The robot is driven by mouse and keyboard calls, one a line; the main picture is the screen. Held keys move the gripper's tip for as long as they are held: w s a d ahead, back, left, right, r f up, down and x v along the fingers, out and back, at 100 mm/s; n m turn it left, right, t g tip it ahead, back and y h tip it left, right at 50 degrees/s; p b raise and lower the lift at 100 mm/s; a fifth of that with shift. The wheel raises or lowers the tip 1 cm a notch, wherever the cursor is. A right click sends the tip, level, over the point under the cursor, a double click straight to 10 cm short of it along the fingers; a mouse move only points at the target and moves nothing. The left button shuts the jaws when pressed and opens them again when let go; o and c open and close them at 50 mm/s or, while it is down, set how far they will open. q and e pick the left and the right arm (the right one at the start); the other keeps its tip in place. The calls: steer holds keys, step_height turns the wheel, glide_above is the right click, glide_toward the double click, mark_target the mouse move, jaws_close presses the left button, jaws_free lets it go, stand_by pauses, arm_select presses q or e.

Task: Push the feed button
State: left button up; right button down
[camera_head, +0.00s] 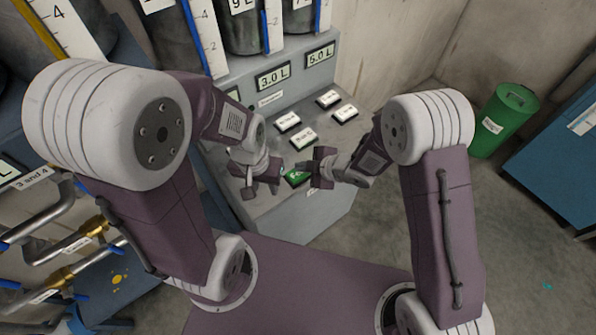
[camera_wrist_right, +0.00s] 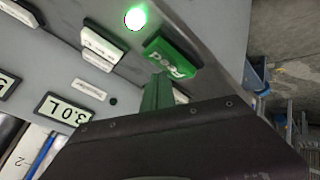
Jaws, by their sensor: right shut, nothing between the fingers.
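The green feed button (camera_head: 297,177) sits on the sloped grey console, partly hidden by my right gripper in the head view. In the right wrist view the button (camera_wrist_right: 172,57) shows its white "Feed" label, and a lit green lamp (camera_wrist_right: 135,18) glows near it. My right gripper (camera_head: 312,172) is shut and empty, right beside the button. Its fingertips (camera_wrist_right: 158,80) overlap the button's edge in the wrist view; I cannot tell whether they touch it. My left gripper (camera_head: 260,188) is over the console to the left of the button, with its fingers apart and nothing visible between them.
Several white-labelled buttons (camera_head: 304,138) sit farther up the console. Displays reading 3.0 L (camera_head: 273,76) and 5.0 L (camera_head: 320,54) are on the panel behind. A green bin (camera_head: 505,120) and a blue bench (camera_head: 560,150) stand at right. Open floor lies between.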

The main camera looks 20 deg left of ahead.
mark_target(302, 174)
stand_by(0.3)
steer(key=shift+f+b, duration=0.4)
steer(key=shift+f, duration=0.2)
stand_by(0.3)
steer(key=shift+r+p, duration=0.35)
steer(key=shift+r, duration=0.25)
step_height(302, 174, up, 6)
steer(key=p, duration=0.5)
